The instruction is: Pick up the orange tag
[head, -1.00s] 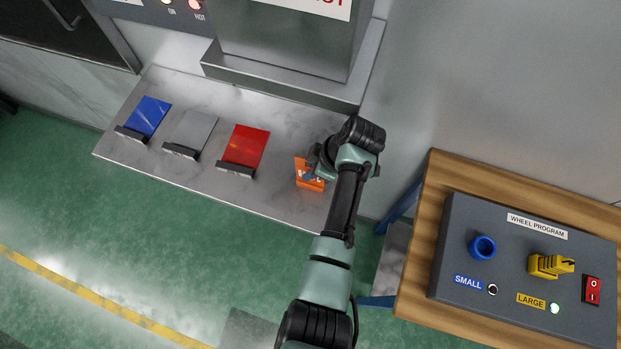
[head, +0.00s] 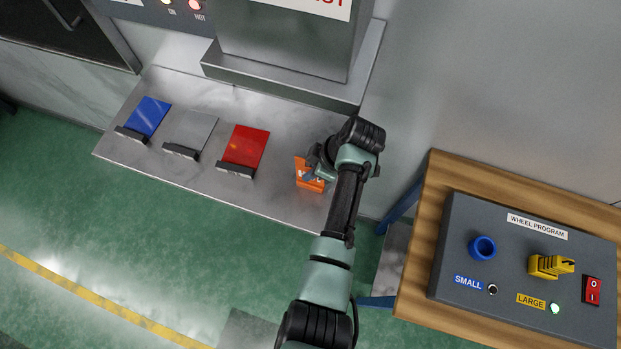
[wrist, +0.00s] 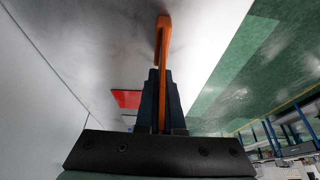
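The orange tag (head: 309,180) is at the right end of the grey metal shelf (head: 270,197), partly hidden by my gripper in the head view. In the wrist view the orange tag (wrist: 164,42) shows edge-on as a thin upright strip with a thicker far end. My gripper (wrist: 162,77) has its two dark fingers close on either side of this strip, with no clear gap. It looks shut on the tag. In the head view my gripper (head: 313,168) is low over the shelf. I cannot tell whether the tag is clear of the surface.
Blue (head: 148,116), grey (head: 192,134) and red (head: 246,147) plates with dark handles lie on the shelf to the left. A grey metal housing (head: 285,78) stands behind. A wooden table (head: 418,240) with a control box (head: 520,262) is at the right.

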